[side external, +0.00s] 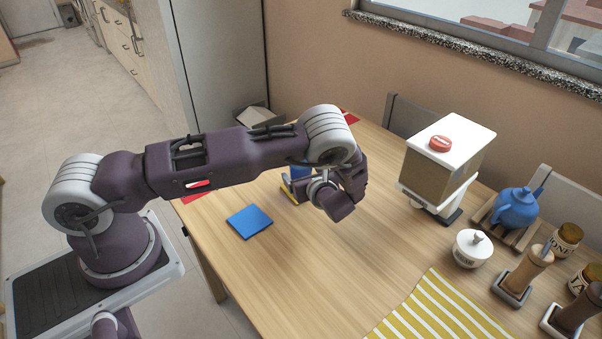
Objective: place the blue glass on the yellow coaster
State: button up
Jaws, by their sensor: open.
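The blue glass (299,171) shows in part below my forearm, near the middle of the table. My wrist and gripper hide much of it. A strip of yellow, which looks like the yellow coaster (286,190), shows just left of and below the glass. I cannot tell whether the glass rests on it or stands behind it. My gripper (330,203) is low over the table, just right of the glass and in front of it. It is open; its fingertips are hard to make out, and I see nothing held in it.
A blue coaster (249,221) lies left of my gripper. Red pieces show at the left table edge (191,198) and far edge (350,117). A dispenser (444,165), blue teapot (515,208), white sugar pot (472,248) and striped cloth (440,312) occupy the right. The front middle is clear.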

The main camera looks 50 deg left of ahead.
jog(key=v, duration=1)
jog(key=s+r+n+g+h, duration=0.2)
jog(key=s+r+n+h, duration=0.2)
jog(key=s+r+n, duration=0.5)
jog(key=s+r+n+g+h, duration=0.25)
jog(key=s+r+n, duration=0.25)
jog(key=r, duration=0.8)
jog(key=s+d+r+n+t+h, duration=0.2)
jog(key=s+d+r+n+h, duration=0.1)
jog(key=s, duration=0.4)
jog(key=s+d+r+n+t+h, duration=0.3)
jog(key=s+r+n, duration=0.1)
jog(key=s, duration=0.3)
jog(key=shift+s+d, duration=0.35)
jog(key=shift+d, duration=0.05)
jog(key=shift+r, duration=0.15)
